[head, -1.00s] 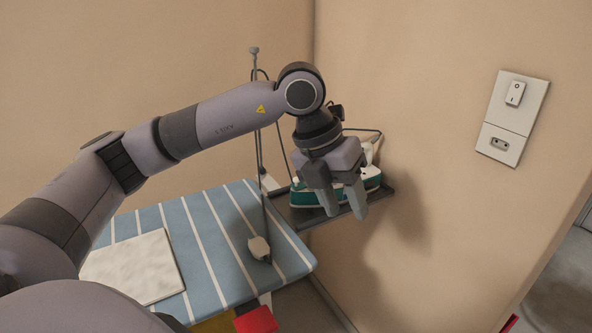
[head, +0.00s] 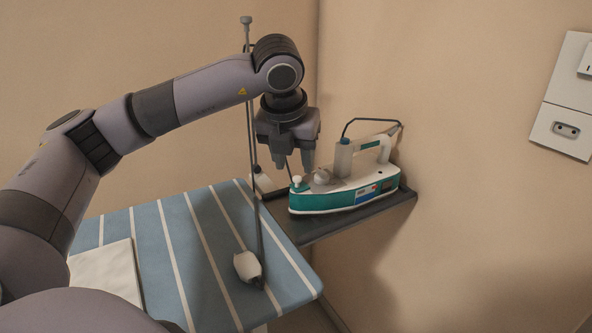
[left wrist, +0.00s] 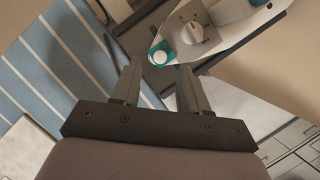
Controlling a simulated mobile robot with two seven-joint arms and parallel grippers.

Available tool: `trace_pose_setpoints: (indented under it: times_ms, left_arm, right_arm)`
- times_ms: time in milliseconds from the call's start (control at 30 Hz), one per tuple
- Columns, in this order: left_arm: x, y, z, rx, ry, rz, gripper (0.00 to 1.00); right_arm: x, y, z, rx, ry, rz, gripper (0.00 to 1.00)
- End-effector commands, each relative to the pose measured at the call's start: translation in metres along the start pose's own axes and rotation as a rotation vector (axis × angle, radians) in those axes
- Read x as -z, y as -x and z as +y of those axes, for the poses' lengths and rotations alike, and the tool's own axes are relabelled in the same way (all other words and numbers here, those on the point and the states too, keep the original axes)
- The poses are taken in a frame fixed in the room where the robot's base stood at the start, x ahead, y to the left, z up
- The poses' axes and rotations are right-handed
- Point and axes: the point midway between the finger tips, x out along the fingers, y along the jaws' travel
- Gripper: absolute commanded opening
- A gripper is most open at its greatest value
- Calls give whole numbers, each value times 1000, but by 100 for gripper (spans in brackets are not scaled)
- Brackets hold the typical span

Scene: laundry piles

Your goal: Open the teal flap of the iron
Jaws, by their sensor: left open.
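The white and teal iron (head: 340,197) stands on a dark shelf (head: 330,228) at the end of the ironing board. A small teal piece (head: 299,186), which looks like the flap, sits on top at the iron's nose; it also shows in the left wrist view (left wrist: 161,53). A round grey-white dial (left wrist: 192,31) is beside it. My left gripper (head: 291,165) is open and empty, pointing down just above the nose. In the left wrist view its fingertips (left wrist: 157,74) are near the teal piece, with no clear contact. My right gripper is out of view.
The blue striped ironing board (head: 180,235) carries a folded white cloth (head: 103,272). A thin upright pole (head: 250,110) stands near my gripper, with a white piece (head: 247,266) at its lower end. The wall with a socket plate (head: 565,130) is on the right.

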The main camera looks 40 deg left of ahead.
Motion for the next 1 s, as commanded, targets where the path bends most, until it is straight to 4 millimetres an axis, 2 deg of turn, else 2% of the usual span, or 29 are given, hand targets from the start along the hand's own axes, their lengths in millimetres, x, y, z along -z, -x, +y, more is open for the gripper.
trace_pose_setpoints:
  times_ms: [33, 200, 567, 700, 1000]
  left_arm:
    - [1, -9, 1, -2, 0, 4, 44]
    - [0, -28, 0, 0, -1, 1, 44]
    - [0, -35, 0, 2, -2, 1, 44]
    - [0, -34, 0, 2, -2, 1, 0]
    - [-1, -32, -1, -10, -7, 14, 0]
  right_arm:
    - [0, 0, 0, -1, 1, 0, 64]
    - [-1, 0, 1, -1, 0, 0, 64]
    - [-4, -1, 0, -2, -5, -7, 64]
    - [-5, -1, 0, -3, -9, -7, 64]
    - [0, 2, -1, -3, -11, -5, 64]
